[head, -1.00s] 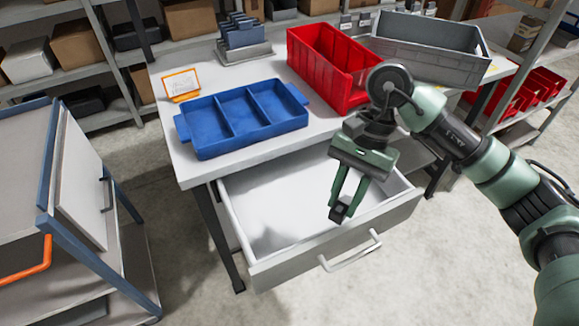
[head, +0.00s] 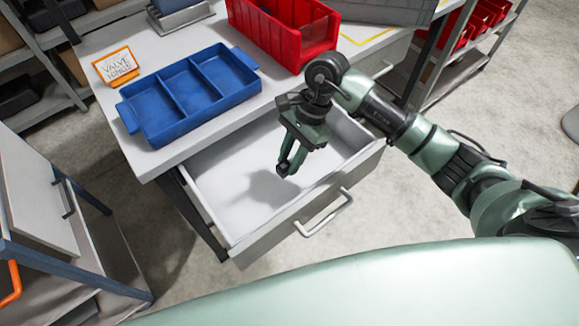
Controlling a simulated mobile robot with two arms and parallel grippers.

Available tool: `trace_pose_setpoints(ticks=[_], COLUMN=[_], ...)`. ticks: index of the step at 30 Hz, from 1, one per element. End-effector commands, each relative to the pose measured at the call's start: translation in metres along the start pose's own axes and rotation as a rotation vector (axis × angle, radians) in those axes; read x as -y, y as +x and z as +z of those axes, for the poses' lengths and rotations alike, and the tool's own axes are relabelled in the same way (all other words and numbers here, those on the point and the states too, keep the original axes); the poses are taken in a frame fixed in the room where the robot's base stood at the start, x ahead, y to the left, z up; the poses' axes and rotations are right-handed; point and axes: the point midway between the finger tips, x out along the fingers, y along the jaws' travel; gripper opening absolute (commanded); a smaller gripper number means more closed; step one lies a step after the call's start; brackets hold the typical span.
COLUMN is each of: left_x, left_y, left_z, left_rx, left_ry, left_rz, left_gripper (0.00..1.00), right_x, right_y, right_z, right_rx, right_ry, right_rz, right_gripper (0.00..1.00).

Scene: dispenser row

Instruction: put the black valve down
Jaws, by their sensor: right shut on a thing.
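My right gripper (head: 289,163) points down over the open drawer (head: 228,185) of the white table. It is shut on the black valve (head: 284,170), a small dark piece at the fingertips, mostly hidden by the fingers. The valve appears to be above the drawer floor, with a soft shadow below and left of it; the exact height is hard to tell. The drawer looks empty in the part that shows. My left gripper is not in view.
A blue tray (head: 192,130) with three empty compartments lies on the table. Beside it are an orange-framed sign (head: 115,66) reading "VALVE" and more, and a red bin (head: 325,55). A grey crate (head: 385,10) is behind. The drawer handle (head: 327,216) juts forward.

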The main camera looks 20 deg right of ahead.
Motion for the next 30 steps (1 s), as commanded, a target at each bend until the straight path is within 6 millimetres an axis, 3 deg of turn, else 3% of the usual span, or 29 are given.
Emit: trace_pose_setpoints(ticks=[4,15,26,27,29,30], left_x=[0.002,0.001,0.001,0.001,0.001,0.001], left_y=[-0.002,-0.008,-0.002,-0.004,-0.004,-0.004], left_z=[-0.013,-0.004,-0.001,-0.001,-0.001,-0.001], left_rx=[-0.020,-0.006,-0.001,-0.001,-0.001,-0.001], left_ry=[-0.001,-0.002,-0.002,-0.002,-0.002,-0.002], left_rz=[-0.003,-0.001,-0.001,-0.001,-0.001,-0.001], left_gripper=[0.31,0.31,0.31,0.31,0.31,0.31], right_x=[0.001,0.000,0.001,0.001,0.001,0.001], right_y=[0.011,0.050,0.055,0.053,0.053,0.053], right_z=[-0.005,-0.020,-0.023,-0.023,-0.022,-0.022], right_rx=[0.002,0.001,-0.001,-0.001,-0.001,-0.001], right_ry=[0.001,0.000,-0.001,-0.001,-0.001,-0.001], right_rz=[-0.001,-0.001,-0.002,-0.002,-0.001,-0.001], right_gripper=[0.00,0.00,0.00,0.35,0.48,0.48])
